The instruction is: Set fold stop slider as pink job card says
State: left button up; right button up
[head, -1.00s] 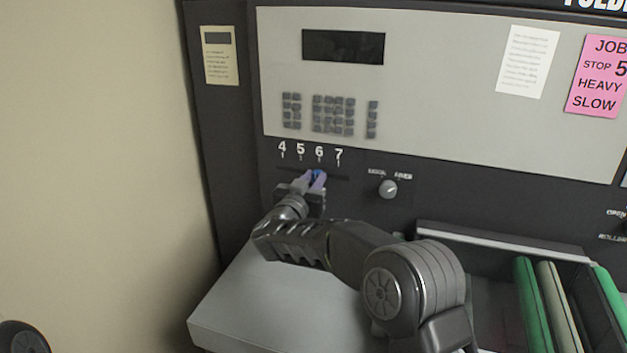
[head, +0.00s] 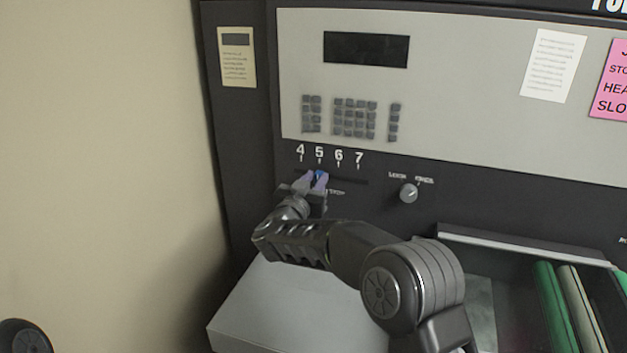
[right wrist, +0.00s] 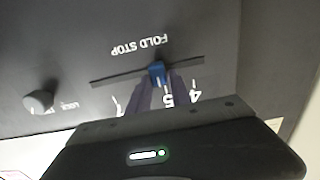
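The blue fold stop slider (head: 320,174) sits in a dark slot below the numbers 4 to 7. It stands at or very near the 5 mark; the fingers partly cover it. In the right wrist view the blue slider (right wrist: 157,72) shows between the fingertips, close to the 5. My right gripper (head: 312,182) is shut on the slider, with a finger on each side. The pink job card (head: 611,85) is cut off at the right edge; the earlier frame reads STOP 5, HEAVY, SLOW. My left gripper is not in view.
A round knob (head: 408,193) is right of the slot. A keypad (head: 352,118) and dark display (head: 366,49) are above. A pale box-like surface (head: 290,305) juts out below my arm. Green and cream pieces (head: 568,300) stand in a bay at lower right.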

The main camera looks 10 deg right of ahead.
jog(key=shift+o, duration=0.7)
jog(key=shift+w+a, duration=0.15)
jog(key=shift+a, duration=0.1)
jog(key=shift+o, duration=1.1)
jog(key=shift+d, duration=0.1)
jog(key=b+v, duration=0.1)
jog(key=v, duration=0.7)
jog(key=shift+b, duration=0.35)
